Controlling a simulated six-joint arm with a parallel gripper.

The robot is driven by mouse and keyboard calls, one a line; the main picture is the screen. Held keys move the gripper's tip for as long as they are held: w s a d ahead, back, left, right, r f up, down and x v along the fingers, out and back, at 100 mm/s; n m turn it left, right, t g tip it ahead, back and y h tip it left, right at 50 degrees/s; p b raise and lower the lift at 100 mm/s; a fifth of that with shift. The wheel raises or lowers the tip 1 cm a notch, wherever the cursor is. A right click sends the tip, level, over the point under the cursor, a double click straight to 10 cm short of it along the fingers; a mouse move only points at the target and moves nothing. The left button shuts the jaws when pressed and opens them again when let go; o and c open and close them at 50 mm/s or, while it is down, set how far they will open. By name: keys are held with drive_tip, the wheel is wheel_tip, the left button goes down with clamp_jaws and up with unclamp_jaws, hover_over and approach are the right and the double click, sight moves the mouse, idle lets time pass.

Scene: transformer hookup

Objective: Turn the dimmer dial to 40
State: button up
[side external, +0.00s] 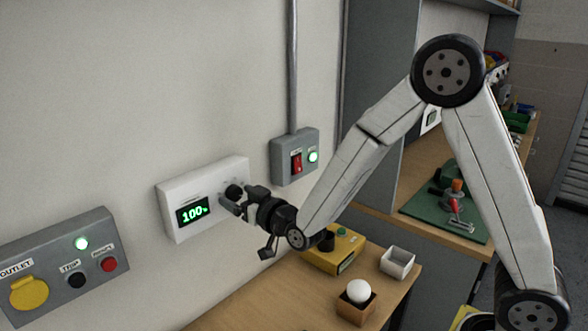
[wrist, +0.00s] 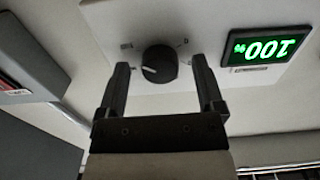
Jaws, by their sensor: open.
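The dimmer is a white wall box (side external: 178,226) with a green display (side external: 193,212) that reads 100%. Its black round dial (side external: 234,191) is on the right part of the box. In the wrist view the dial (wrist: 159,64) lies between and just beyond the fingertips, with a pale pointer line on its face. The display (wrist: 265,46) appears upside down there. My gripper (wrist: 163,68) is open, one finger on each side of the dial, with gaps visible. In the side view my gripper (side external: 232,200) is at the dial and partly covers it; contact cannot be told.
A grey outlet box (side external: 62,268) with a yellow cover and buttons is at left. A grey switch box (side external: 283,157) with a red rocker is right of the dimmer. Below, the bench (side external: 270,300) holds a yellow box (side external: 322,257), a white tray (side external: 397,262) and a bulb in a wooden holder (side external: 357,305).

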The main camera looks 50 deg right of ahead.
clamp_jaws()
